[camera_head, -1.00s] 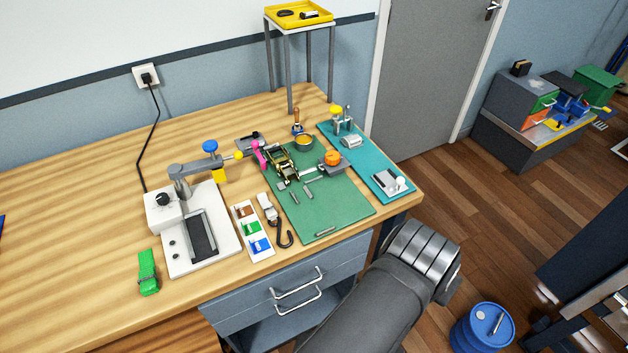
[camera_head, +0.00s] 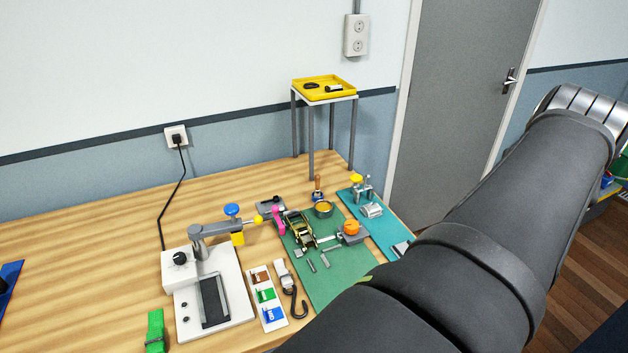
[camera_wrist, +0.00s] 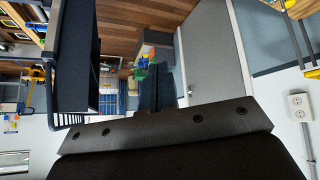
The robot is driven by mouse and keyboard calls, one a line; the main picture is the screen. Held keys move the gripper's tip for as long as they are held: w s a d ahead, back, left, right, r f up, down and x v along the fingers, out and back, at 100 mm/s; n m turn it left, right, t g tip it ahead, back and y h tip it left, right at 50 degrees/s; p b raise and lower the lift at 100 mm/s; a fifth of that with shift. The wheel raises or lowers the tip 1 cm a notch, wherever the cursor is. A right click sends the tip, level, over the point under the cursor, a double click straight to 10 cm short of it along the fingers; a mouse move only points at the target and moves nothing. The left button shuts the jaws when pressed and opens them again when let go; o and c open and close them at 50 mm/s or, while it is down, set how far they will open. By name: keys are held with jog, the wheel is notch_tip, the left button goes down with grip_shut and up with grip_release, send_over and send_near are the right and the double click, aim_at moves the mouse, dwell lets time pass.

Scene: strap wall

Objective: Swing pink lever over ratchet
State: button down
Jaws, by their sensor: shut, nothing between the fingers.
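The pink lever (camera_head: 278,221) stands up at the left side of the ratchet (camera_head: 299,229), a dark and brass-coloured buckle on the green mat (camera_head: 345,272). The lever's exact angle is too small to tell. My arm crosses the right of the head view and hides the mat's front. My gripper (camera_wrist: 165,128) shows only as a dark bolted body across the bottom of the wrist view. It is shut and empty, well away from the lever; its fingertips are not clear.
A white press (camera_head: 206,297) stands left of the mat. A hook strap (camera_head: 290,285) and a colour card (camera_head: 265,297) lie between them. A teal mat (camera_head: 382,225) holds small fixtures at right. A yellow tray (camera_head: 324,90) sits on a tall stand behind.

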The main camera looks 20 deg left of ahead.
jog(key=w+r+n, duration=0.4)
jog(key=w+n, duration=0.1)
jog(key=w, duration=0.6)
jog(key=w+a+f+n+g+y, duration=0.1)
jog(key=w+a+f+n, duration=0.25)
jog(key=a, duration=0.35)
jog(key=w+a+f+n+y, duration=0.1)
jog(key=w+a+f+n, duration=0.15)
jog(key=a+n, duration=0.3)
jog(key=w+a+f+n+g, duration=0.1)
jog(key=w+a+f+n, duration=0.2)
jog(key=a, duration=0.4)
jog(key=n+g, duration=0.2)
jog(key=n, duration=1.7)
send_over(278, 219)
jog(key=s+a, duration=0.3)
jog(key=s, duration=0.1)
notch_tip(278, 219, down, 16)
jog(key=f, duration=0.1)
jog(key=shift+s+d+r, duration=0.15)
jog(key=shift+d+r, duration=0.05)
jog(key=shift+r, duration=0.05)
jog(key=x, duration=1)
jog(key=shift+s+d, duration=0.1)
jog(key=shift+s, duration=0.05)
